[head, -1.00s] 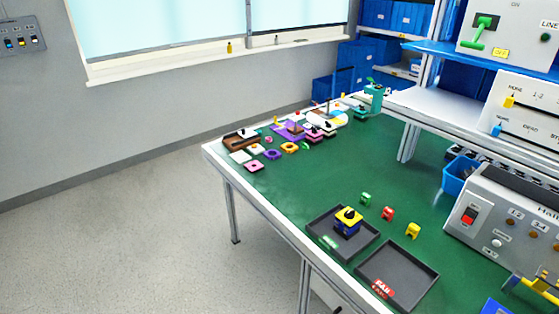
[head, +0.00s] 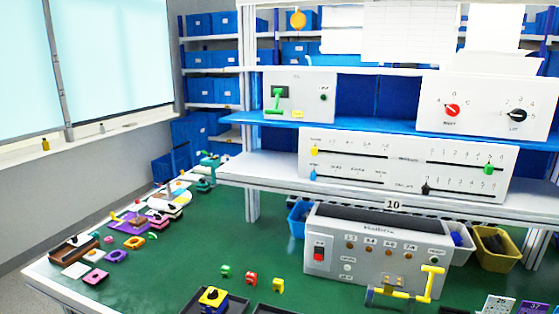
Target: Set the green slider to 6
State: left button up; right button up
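The green slider (head: 488,169) sits near the right end of the upper right track on a white slider panel (head: 404,186). The small numbers along that track are too blurred to read its exact setting. The same panel carries a yellow slider (head: 315,151) and a blue slider (head: 313,175) at the left ends of its left tracks. A black slider (head: 426,188) is at the left end of the lower right track. Neither of my grippers is in view.
A box with a green lever (head: 278,99) and a panel with red (head: 452,110) and black (head: 518,115) knobs stand on the shelf above. A grey control box (head: 375,255) with a yellow handle (head: 432,284) stands below. Small parts lie on the green table (head: 190,258).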

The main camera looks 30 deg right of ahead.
aim_at(488, 169)
jog(key=z, duration=1.8)
